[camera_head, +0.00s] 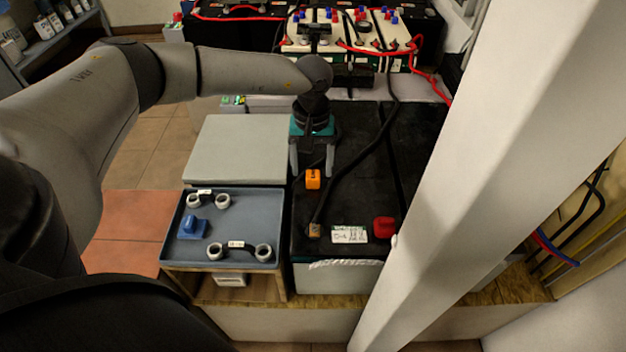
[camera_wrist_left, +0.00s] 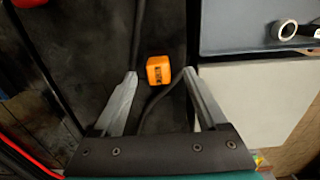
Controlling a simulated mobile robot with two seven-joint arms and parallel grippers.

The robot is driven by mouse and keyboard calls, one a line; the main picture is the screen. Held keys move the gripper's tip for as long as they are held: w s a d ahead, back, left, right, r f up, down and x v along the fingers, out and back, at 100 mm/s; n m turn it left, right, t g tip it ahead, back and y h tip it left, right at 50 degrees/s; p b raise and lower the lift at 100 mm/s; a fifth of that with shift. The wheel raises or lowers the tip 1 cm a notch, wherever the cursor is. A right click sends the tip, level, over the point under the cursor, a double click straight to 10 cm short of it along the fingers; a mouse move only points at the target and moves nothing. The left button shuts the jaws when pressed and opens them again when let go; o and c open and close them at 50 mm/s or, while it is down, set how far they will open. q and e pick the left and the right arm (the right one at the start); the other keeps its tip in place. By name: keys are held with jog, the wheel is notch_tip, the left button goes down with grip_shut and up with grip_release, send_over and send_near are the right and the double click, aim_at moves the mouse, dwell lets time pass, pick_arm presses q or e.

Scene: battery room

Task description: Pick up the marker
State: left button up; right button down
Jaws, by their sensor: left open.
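A small orange cube (camera_head: 313,180) with dark print on one face lies on top of the black battery (camera_head: 360,175); it is the likeliest marker, and no pen-like marker shows. My left gripper (camera_head: 312,172) reaches down over the battery, open and empty. In the left wrist view the orange cube (camera_wrist_left: 160,71) sits at the gap between the two fingertips of the gripper (camera_wrist_left: 160,75), with room on both sides. I cannot tell how far the tips are above the battery top. My right gripper does not show.
A black cable (camera_head: 355,155) runs beside the cube. A smaller orange-brown piece (camera_head: 314,230), a white label (camera_head: 349,235) and a red cap (camera_head: 383,227) are nearer. A blue tray (camera_head: 181,252) with cable links is left. A pale post (camera_head: 470,170) stands right.

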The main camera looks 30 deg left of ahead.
aim_at(313, 176)
pick_arm(q)
jog(key=shift+d+f+b, duration=0.15)
jog(key=shift+f+b, duration=0.3)
jog(key=shift+f, duration=1.3)
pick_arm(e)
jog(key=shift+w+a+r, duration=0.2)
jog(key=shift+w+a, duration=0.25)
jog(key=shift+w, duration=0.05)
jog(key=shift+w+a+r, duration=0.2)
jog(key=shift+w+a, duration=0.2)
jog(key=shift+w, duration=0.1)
pick_arm(q)
jog(key=shift+c, duration=0.2)
grip_shut()
